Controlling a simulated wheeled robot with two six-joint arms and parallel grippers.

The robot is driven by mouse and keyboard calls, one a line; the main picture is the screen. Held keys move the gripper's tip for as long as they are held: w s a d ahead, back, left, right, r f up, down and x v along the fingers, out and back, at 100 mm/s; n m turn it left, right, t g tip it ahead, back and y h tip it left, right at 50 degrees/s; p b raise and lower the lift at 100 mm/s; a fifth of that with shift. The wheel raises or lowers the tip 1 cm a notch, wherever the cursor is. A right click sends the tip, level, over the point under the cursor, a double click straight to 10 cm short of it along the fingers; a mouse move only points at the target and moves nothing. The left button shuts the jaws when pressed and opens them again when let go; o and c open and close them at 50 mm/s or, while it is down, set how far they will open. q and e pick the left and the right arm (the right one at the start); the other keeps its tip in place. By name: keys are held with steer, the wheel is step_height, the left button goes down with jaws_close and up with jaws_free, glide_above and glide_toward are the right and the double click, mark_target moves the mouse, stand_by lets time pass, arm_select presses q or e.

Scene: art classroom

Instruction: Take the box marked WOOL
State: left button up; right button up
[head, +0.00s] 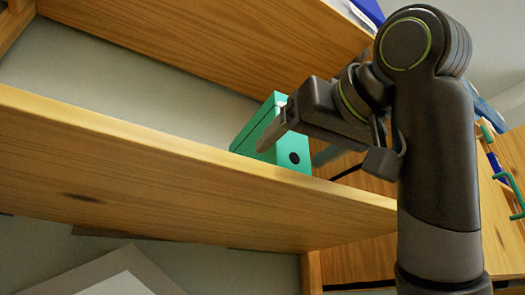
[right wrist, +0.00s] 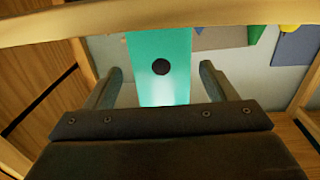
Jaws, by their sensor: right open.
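A teal box (head: 291,156) with a round dark hole in its face stands on the wooden shelf in the head view, near the front edge. No WOOL lettering is readable on it. In the right wrist view the teal box (right wrist: 160,88) shows between my two fingers, with a small gap on each side. My right gripper (head: 278,140) is open at the box and hides part of it in the head view. In the right wrist view my right gripper (right wrist: 162,76) has a finger on either side. I cannot tell how deep the box sits between them. My left gripper is not in view.
The shelf board (head: 150,165) is bare to the left of the box. Another board (head: 210,38) runs above it. Wooden panels and a rack with teal hooks (head: 505,175) stand at the right. A pale framed sheet (head: 115,278) shows below.

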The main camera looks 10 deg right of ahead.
steer(key=shift+w+a+p, duration=0.25)
steer(key=shift+w+p, duration=0.2)
steer(key=shift+w, duration=0.2)
steer(key=shift+w+a+r+p, duration=0.1)
steer(key=shift+p, duration=0.3)
steer(key=p+x, duration=0.3)
steer(key=shift+w+a, duration=0.15)
steer(key=shift+w, duration=0.2)
steer(key=shift+w+a+p, duration=0.2)
steer(key=shift+w+p, duration=0.1)
steer(key=shift+w, duration=0.3)
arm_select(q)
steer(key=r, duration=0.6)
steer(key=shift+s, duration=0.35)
arm_select(e)
steer(key=shift+s, duration=0.1)
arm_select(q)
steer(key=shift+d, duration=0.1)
arm_select(e)
steer(key=c, duration=1.2)
steer(key=shift+c, duration=0.5)
